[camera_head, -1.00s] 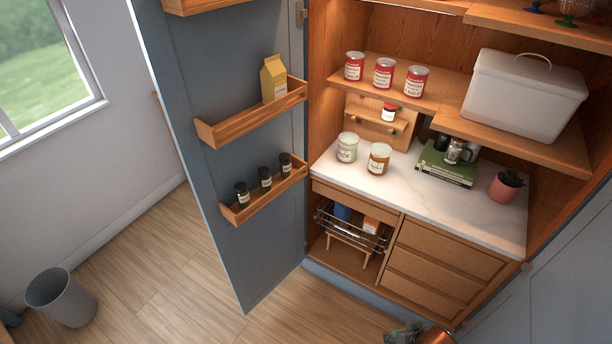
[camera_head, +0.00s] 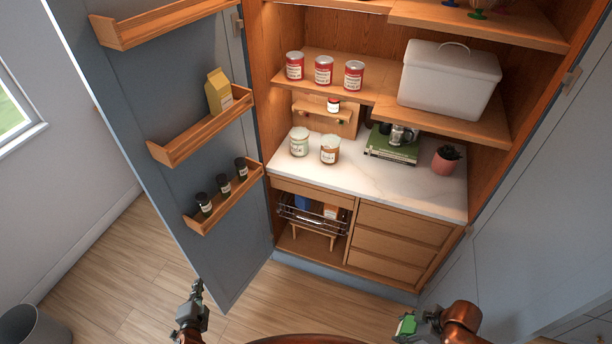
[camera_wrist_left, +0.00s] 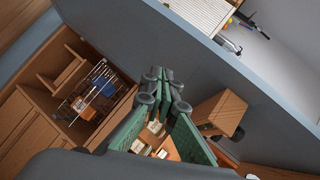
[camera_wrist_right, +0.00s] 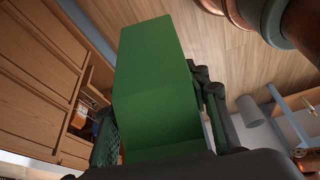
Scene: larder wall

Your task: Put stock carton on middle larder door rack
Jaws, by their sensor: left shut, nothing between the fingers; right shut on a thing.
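A green carton (camera_wrist_right: 158,85) fills the middle of the right wrist view. My right gripper (camera_head: 408,326) is shut on it, low at the front right of the head view, where only a small part of the carton (camera_head: 405,325) shows. The middle door rack (camera_head: 200,133) is a wooden tray on the open grey-blue door and holds a yellow carton (camera_head: 218,93) at its right end. The rest of that rack looks empty. My left gripper (camera_head: 197,288) is shut and empty, low in front of the door's bottom edge.
The top door rack (camera_head: 160,20) looks empty; the lower one (camera_head: 228,203) holds dark jars. In the larder are red cans (camera_head: 324,71), a white bin (camera_head: 448,82), and counter jars (camera_head: 330,150). A grey waste bin (camera_head: 30,325) stands at left. The floor before the cupboard looks clear.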

